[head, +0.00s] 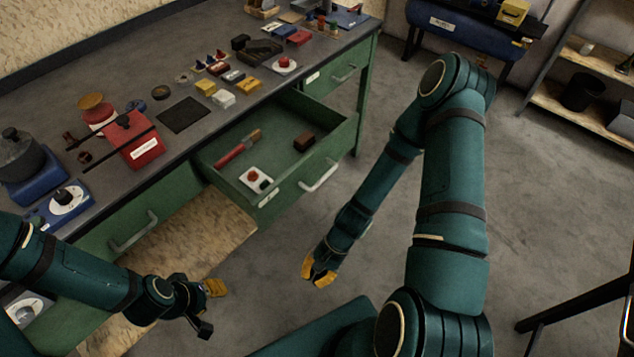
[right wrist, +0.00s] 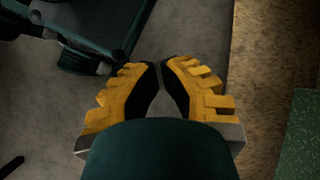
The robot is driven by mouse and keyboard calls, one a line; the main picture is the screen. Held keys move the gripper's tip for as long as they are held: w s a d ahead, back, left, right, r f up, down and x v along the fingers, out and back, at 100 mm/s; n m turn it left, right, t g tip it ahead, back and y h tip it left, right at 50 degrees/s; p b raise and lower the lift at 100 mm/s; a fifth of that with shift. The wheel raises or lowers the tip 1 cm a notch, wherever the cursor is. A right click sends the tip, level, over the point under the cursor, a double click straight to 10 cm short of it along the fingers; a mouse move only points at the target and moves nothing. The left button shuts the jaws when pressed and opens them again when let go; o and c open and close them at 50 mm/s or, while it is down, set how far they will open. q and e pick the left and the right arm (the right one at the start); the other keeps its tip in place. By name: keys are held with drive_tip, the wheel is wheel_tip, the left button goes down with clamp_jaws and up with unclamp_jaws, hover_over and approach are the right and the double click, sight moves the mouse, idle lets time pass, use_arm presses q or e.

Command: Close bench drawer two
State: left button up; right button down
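The green bench drawer (head: 283,203) in the middle of the bench is pulled out, with its handle (head: 320,176) on its front. Its label is too small to read. It holds a red-handled tool, a dark brown block and a white piece with a red knob. My right gripper (head: 318,278) is in front of the drawer, apart from its handle, over the floor. In the right wrist view its yellow fingers (right wrist: 160,68) come together at the tips with nothing between them. My left gripper (head: 212,308) is open and empty, left of the open drawer's front.
The drawers to the left (head: 133,235) and right (head: 343,75) look shut. The benchtop (head: 200,155) carries a red box, a blue scale and several small parts. A blue tank (head: 450,25) and a shelf (head: 580,110) stand behind.

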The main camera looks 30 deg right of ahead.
drive_tip(key=w+d+r+m+t+p, duration=0.2)
drive_tip(key=w+d+r+m+t, duration=0.1)
drive_tip(key=d+m+t, duration=0.3)
drive_tip(key=w+d+r+m+t+p, duration=0.2)
drive_tip(key=d+m+t, duration=0.3)
drive_tip(key=d+m, duration=0.3)
drive_tip(key=w+d+r+m+t+p, duration=0.3)
drive_tip(key=d+m+t, duration=0.2)
drive_tip(key=d+m, duration=0.2)
drive_tip(key=b+x, duration=0.2)
drive_tip(key=x, duration=1.1)
drive_tip(key=shift+w+d+f+h, duration=0.25)
drive_tip(key=shift+w+f+h, duration=0.05)
drive_tip(key=shift+f, duration=0.05)
drive_tip(key=shift+w, duration=0.1)
